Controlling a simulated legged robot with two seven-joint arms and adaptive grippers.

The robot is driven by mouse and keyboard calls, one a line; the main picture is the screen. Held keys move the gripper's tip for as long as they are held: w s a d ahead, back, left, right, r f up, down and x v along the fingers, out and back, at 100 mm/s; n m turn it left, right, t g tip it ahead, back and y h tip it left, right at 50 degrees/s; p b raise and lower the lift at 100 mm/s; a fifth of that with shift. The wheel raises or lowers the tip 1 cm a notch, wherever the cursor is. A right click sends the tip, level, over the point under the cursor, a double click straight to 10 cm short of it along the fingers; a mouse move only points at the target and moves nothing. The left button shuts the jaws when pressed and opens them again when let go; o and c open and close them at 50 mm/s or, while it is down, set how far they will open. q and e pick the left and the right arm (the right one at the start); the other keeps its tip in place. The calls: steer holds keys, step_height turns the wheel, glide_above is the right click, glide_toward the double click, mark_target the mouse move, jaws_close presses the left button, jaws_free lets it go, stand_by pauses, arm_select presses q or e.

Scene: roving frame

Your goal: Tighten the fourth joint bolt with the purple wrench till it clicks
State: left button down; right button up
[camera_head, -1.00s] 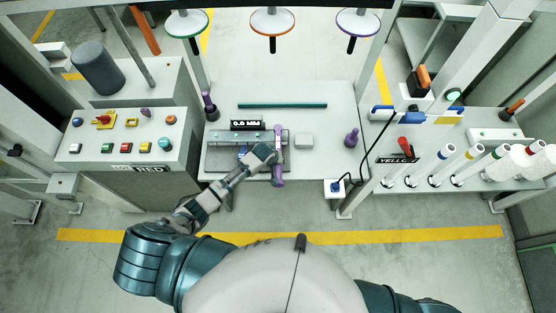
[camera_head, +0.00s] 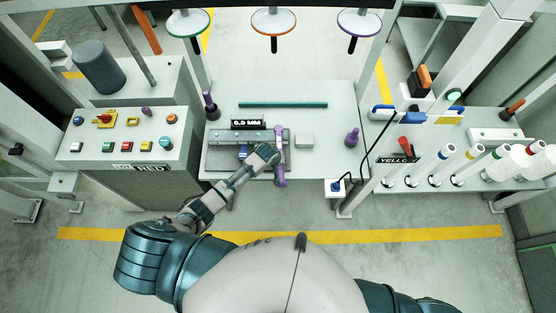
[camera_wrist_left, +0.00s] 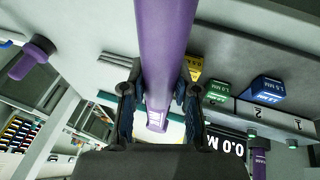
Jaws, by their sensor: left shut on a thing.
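The purple wrench (camera_head: 281,170) lies roughly front to back across the right end of the grey fixture (camera_head: 220,158) on the bench. My left gripper (camera_head: 272,153) is shut on it, and its shaft (camera_wrist_left: 163,50) passes between the two fingers (camera_wrist_left: 158,103) in the left wrist view. The wrench and gripper cover that end of the fixture, so I cannot tell which joint bolt is there or whether the wrench sits on it. Small green cylinders (camera_wrist_left: 250,134) show beside numbered plates in the wrist view. My right gripper is not in view.
A black display (camera_head: 249,124) reading 0.0 MM stands behind the fixture. Yellow (camera_wrist_left: 195,67), green (camera_wrist_left: 217,92) and blue (camera_wrist_left: 267,90) blocks sit near the wrench. The bench front right is clear.

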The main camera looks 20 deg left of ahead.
arm_select(q)
steer(key=shift+w+d, duration=0.15)
steer(key=shift+d, duration=0.25)
steer(key=shift+r, duration=2.6)
